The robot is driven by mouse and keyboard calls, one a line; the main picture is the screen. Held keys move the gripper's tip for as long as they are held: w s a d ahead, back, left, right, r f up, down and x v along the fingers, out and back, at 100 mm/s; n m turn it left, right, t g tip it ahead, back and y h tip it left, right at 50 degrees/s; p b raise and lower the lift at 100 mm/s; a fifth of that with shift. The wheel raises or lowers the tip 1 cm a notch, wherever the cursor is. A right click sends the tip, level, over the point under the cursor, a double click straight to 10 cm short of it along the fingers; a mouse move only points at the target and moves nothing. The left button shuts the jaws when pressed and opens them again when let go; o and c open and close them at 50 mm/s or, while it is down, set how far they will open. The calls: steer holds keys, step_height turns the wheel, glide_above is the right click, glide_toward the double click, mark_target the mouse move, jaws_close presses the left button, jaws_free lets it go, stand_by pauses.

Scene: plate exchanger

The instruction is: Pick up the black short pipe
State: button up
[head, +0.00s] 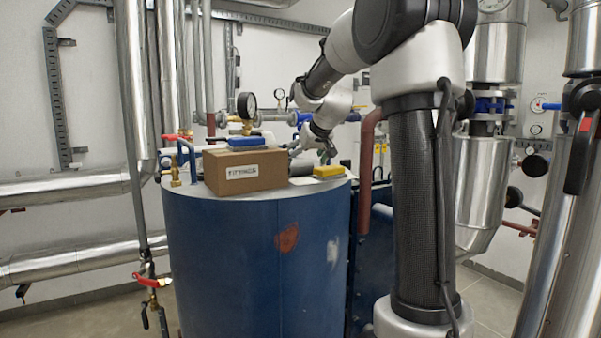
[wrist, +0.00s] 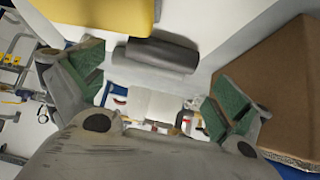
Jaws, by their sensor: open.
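The black short pipe (wrist: 160,55) is a dark grey cylinder in the wrist view, lying on a pale surface next to a yellow object (wrist: 90,12). My gripper (wrist: 155,88) is open, with green pads on its two fingers set wide apart. The pipe shows beyond the fingertips, toward the top of the picture, and nothing is between the pads. In the head view my gripper (head: 326,155) is low over the top of the blue tank (head: 250,255), behind the yellow object.
A cardboard box (head: 240,178) with a label stands on the tank, with a blue item (head: 245,141) on top. The box also shows close to the right finger in the wrist view (wrist: 285,80). Valves and a gauge (head: 247,106) stand behind the box.

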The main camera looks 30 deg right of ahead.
steer(key=x, duration=0.4)
steer(key=shift+s+f, duration=0.1)
steer(key=shift+s, duration=0.05)
steer(key=c, duration=1.2)
